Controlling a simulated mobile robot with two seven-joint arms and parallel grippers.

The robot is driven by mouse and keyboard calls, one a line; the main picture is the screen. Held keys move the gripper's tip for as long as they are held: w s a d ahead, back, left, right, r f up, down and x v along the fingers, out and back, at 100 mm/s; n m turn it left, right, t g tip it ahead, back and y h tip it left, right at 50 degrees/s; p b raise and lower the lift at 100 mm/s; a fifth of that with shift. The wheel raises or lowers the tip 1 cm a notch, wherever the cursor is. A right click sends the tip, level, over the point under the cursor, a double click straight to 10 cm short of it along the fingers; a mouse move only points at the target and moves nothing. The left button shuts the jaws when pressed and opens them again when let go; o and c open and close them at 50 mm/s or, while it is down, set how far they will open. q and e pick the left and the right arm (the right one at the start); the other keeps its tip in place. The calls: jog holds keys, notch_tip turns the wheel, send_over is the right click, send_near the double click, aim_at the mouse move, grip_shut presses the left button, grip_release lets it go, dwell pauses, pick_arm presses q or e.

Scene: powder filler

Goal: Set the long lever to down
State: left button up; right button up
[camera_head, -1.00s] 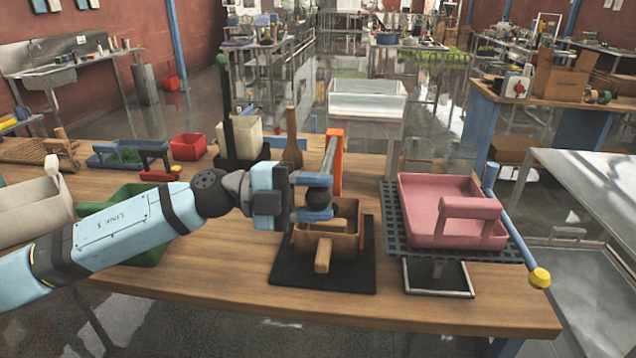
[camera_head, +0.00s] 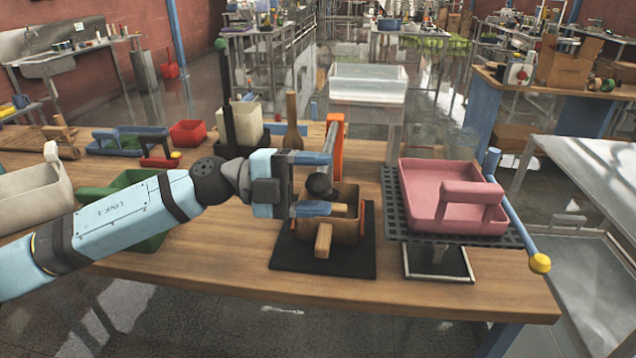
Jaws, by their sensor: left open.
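A grey lever (camera_head: 330,146) with a black ball knob (camera_head: 319,185) runs from an orange post (camera_head: 336,160) toward me, sloping down to the knob. I take it as the long lever, though other levers show. My left gripper (camera_head: 335,184) is at this knob, its blue fingers spread, one above and one below the ball. I see a gap above the ball; whether the lower finger touches it I cannot tell. Below is a brown bin (camera_head: 345,228) with a wooden handle on a black mat (camera_head: 285,258). My right gripper is not in view.
A blue lever with a yellow knob (camera_head: 540,263) stands beside a pink tray (camera_head: 425,180) at right. A black upright lever with a green knob (camera_head: 220,44) stands at back left. A green bin (camera_head: 150,240) lies partly behind my left arm. The table's front edge is clear.

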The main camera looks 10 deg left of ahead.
pick_arm(q)
jog(key=a, duration=1.3)
jog(key=shift+a+f+b, duration=0.25)
jog(key=shift+a+b, duration=0.05)
jog(key=shift+b, duration=0.1)
jog(key=shift+s, duration=0.1)
